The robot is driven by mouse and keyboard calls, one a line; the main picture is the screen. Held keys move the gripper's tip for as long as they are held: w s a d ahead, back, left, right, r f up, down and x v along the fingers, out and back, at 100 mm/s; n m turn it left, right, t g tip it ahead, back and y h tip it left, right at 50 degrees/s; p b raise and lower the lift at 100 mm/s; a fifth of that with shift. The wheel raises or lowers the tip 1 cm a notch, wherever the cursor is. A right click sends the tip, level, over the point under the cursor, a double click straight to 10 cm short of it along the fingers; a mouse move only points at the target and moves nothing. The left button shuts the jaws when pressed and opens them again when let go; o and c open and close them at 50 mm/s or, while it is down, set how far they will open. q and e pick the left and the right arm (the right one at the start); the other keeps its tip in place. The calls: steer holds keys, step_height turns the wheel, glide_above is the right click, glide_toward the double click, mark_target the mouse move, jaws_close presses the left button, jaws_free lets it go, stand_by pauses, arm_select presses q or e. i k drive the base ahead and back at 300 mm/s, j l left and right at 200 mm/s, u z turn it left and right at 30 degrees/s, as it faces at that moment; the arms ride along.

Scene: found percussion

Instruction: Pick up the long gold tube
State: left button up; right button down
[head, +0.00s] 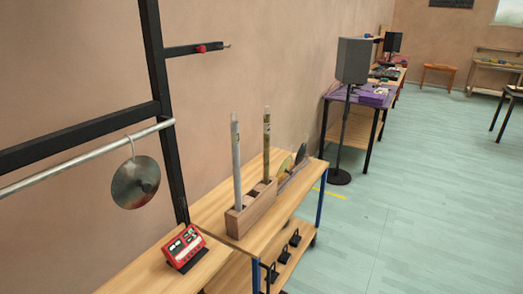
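A long tube with a dull gold-olive colour (267,147) stands upright in a wooden holder (252,217) in the head view. The holder sits on the wooden table near the middle of the picture. A silver-grey tube (237,165) stands in the same holder, to the left of the gold one and nearer to me. The lower ends of both tubes are hidden inside the holder. Neither of my grippers shows in this view.
A red device (184,248) sits on the nearer wooden top. A metal disc (135,182) hangs from a rail on a black frame (160,80) at left. Discs in a rack (293,168) stand beyond the holder. A speaker (353,62) on a stand is farther back. Floor at right is clear.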

mark_target(266, 129)
steer(key=i+l+u, duration=0.1)
steer(key=i+l, duration=0.2)
steer(key=i+l+u, duration=0.1)
steer(key=i+l, duration=0.2)
steer(key=i+l+u, duration=0.1)
steer(key=i+l, duration=0.15)
steer(key=l, duration=0.2)
steer(key=i+l+u, duration=0.15)
steer(key=i+l, duration=0.15)
steer(key=i+l+u, duration=0.1)
steer(key=i+l, duration=0.15)
steer(key=l, duration=0.3)
steer(key=i+l+u, duration=0.1)
steer(key=l, duration=0.35)
steer(key=i, duration=0.1)
